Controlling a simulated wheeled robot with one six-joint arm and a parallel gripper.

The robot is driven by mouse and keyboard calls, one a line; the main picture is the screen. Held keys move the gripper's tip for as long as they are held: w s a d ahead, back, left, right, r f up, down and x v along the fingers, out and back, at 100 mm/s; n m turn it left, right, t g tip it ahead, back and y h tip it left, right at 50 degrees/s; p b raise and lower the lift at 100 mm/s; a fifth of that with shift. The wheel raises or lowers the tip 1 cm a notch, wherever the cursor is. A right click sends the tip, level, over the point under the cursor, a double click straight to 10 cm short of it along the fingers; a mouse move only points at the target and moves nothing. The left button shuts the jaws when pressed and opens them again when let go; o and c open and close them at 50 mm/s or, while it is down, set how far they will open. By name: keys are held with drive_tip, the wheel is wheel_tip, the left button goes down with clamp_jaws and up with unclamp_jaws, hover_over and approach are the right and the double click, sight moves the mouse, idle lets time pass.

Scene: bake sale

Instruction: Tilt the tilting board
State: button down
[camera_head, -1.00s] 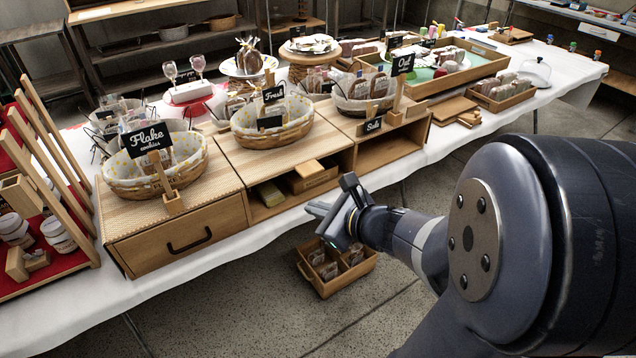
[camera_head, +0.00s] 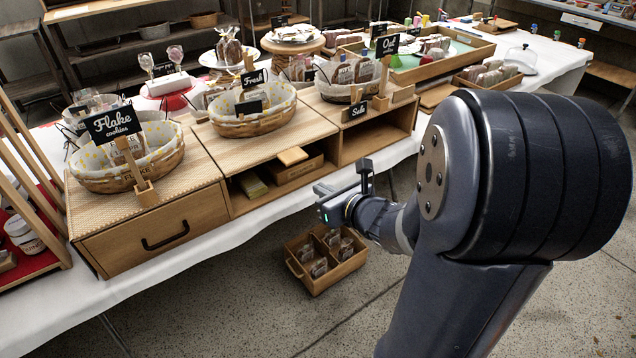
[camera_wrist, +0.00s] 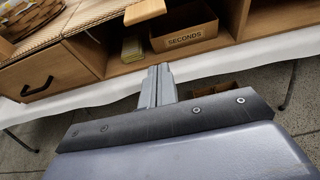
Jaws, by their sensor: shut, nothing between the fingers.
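My gripper (camera_head: 325,190) is shut and empty, in front of the open cubbies of the wooden display. Its closed fingers (camera_wrist: 157,84) point toward those cubbies in the wrist view. No part is plainly marked as the tilting board. A wooden-framed tray with a pale green surface (camera_head: 413,74) lies on the back right of the table, well away from my gripper. Whether it is the tilting board I cannot tell. Baked goods and small coloured items stand in and around it.
The "Seconds" box (camera_wrist: 184,36) sits in a cubby with a small wooden block (camera_head: 292,156) on top. Baskets with signs stand on the display. A wooden crate of packets (camera_head: 297,268) is on the floor below. My arm covers the right side.

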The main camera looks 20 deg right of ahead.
drive_tip(key=b+x, duration=0.1)
drive_tip(key=x, duration=0.8)
drive_tip(key=r, duration=0.1)
drive_tip(key=r+p, duration=0.1)
drive_tip(key=r, duration=0.2)
drive_tip(key=shift+s+p, duration=0.25)
drive_tip(key=shift+p, duration=0.1)
drive_tip(key=shift+r, duration=0.1)
